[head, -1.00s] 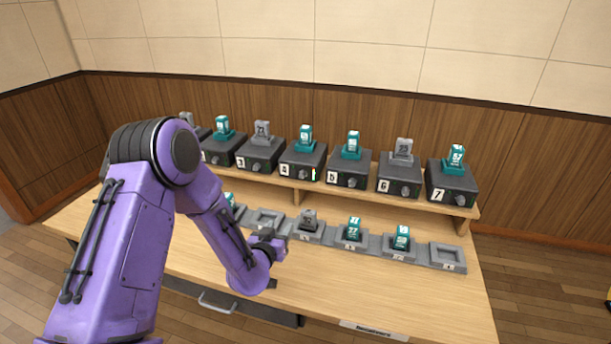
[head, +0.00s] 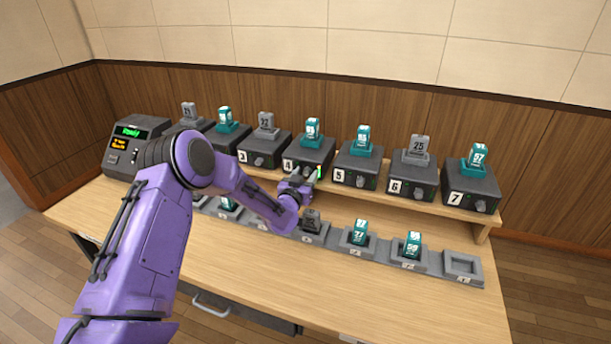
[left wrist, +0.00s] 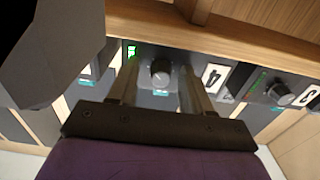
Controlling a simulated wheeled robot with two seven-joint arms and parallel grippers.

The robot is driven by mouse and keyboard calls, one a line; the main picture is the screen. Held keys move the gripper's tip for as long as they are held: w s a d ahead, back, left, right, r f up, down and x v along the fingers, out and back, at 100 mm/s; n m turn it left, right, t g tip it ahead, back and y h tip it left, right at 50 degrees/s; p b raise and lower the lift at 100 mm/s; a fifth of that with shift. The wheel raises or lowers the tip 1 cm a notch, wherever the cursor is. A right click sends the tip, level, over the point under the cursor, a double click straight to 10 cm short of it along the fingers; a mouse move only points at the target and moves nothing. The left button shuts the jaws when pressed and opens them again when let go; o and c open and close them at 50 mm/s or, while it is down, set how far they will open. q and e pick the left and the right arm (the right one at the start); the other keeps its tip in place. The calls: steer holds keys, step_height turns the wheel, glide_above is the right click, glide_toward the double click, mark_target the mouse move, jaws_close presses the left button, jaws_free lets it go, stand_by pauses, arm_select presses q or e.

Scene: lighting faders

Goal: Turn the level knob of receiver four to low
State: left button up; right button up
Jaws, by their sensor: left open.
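Receiver four (head: 305,151) is a dark box on the raised shelf, with a teal transmitter (head: 312,131) standing on top. Its level knob (left wrist: 160,73) is a dark round knob in the left wrist view, beside the white "4" label (left wrist: 215,78) and a lit green display (left wrist: 131,52). My left gripper (left wrist: 160,82) is open, with one finger on each side of the knob. I cannot tell whether the fingers touch it. In the head view the left gripper (head: 305,178) is at receiver four's front and covers the knob. My right gripper is not in view.
Receiver three (head: 262,150) and receiver five (head: 358,168) stand close on either side. The wooden shelf edge (head: 400,208) runs below. A row of grey charging cradles (head: 462,268) sits in front on the desk. A console (head: 135,145) with lit displays stands at the left.

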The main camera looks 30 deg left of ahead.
arm_select(q)
steer(key=shift+s+r, duration=0.35)
steer(key=shift+s, duration=0.05)
steer(key=shift+w+f, duration=0.1)
jaws_close()
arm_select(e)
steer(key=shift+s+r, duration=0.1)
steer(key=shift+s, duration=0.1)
arm_select(q)
steer(key=shift+n, duration=0.3)
